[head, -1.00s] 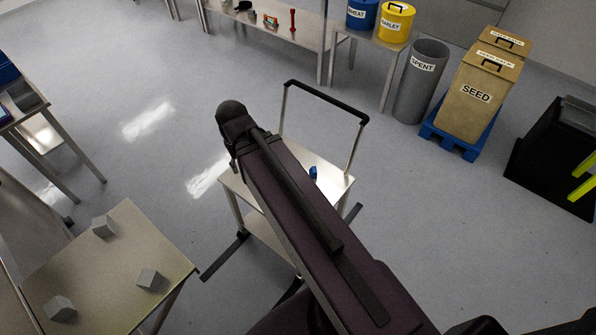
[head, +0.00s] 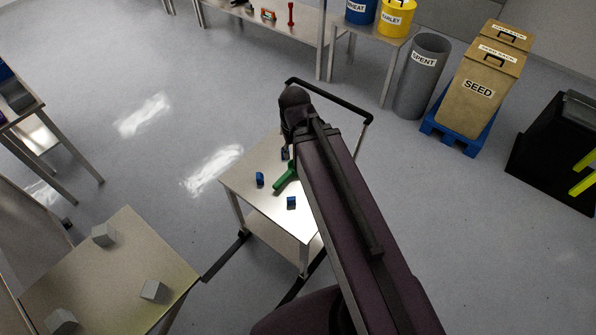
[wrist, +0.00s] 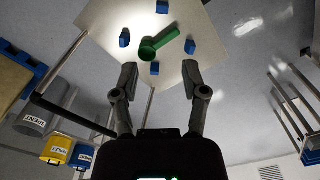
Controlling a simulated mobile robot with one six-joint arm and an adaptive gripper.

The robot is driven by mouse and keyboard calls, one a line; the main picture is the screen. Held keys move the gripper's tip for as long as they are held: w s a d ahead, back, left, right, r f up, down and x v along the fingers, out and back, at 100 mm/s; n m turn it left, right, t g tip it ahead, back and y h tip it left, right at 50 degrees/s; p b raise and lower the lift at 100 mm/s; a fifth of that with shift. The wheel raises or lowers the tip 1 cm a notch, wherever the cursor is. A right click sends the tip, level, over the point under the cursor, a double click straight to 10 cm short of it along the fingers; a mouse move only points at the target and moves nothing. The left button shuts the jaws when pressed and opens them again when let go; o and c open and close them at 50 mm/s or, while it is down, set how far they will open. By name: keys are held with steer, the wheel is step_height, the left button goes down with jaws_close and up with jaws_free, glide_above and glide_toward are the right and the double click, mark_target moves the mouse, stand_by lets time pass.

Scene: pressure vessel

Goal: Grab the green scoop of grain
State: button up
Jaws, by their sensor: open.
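The green scoop (head: 284,179) lies on the top of a small metal cart (head: 246,186), partly hidden by my arm in the head view. In the wrist view the scoop (wrist: 160,42) shows whole, with its bowl at the lower left and its handle pointing up and right. I cannot tell whether grain is in the bowl. My gripper (wrist: 160,73) is open and empty, and its fingertips are apart from the scoop, which appears ahead, between and beyond them.
Several small blue blocks, such as one (head: 260,179) left of the scoop and one (wrist: 190,47) beside its handle, surround it. The cart has a raised dark handle bar (head: 330,98). A table with grey blocks (head: 154,291) stands at lower left. Open floor lies between.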

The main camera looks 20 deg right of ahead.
steer(key=shift+d, duration=0.25)
steer(key=shift+o, duration=1.4)
steer(key=m+b, duration=1.1)
steer(key=b, duration=1.2)
glide_above(286, 175)
step_height(286, 175, down, 23)
steer(key=shift+w+r, duration=0.15)
step_height(286, 175, down, 9)
steer(key=b, duration=0.8)
steer(key=shift+r, duration=0.2)
steer(key=shift+f+b, duration=2.6)
steer(key=shift+b, duration=0.2)
